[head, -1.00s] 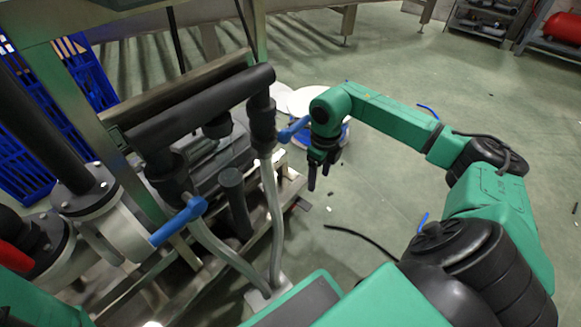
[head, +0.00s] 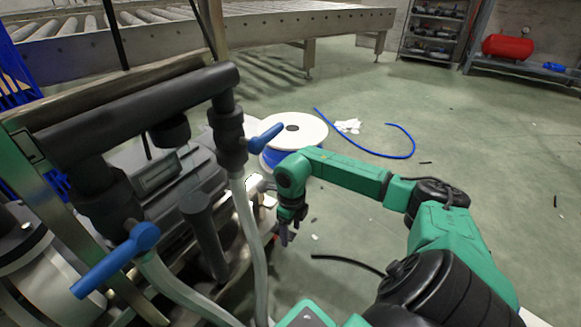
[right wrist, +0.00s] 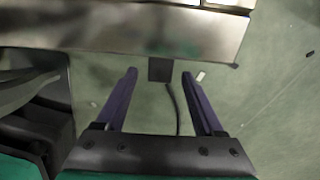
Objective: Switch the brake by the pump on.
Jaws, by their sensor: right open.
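The pump (head: 180,195) is a grey and black unit in a metal frame at the left of the head view. A thick black pipe (head: 140,108) crosses above it, with a blue lever (head: 115,260) at its near end and another blue lever (head: 265,138) at its far end. I cannot tell which part is the brake. My right gripper (head: 285,232) is low at the frame's right side, touching nothing that I can make out. In the right wrist view it is open and empty; a small black box (right wrist: 161,69) with a black cable shows beyond its fingers.
Grey hoses (head: 247,240) drop from both valves. A white-topped blue reel (head: 292,130) stands on the floor behind my right gripper. A blue hose (head: 385,154) and a black cable (head: 345,261) lie on the floor. A roller conveyor (head: 290,35) runs behind. Floor at right is mostly clear.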

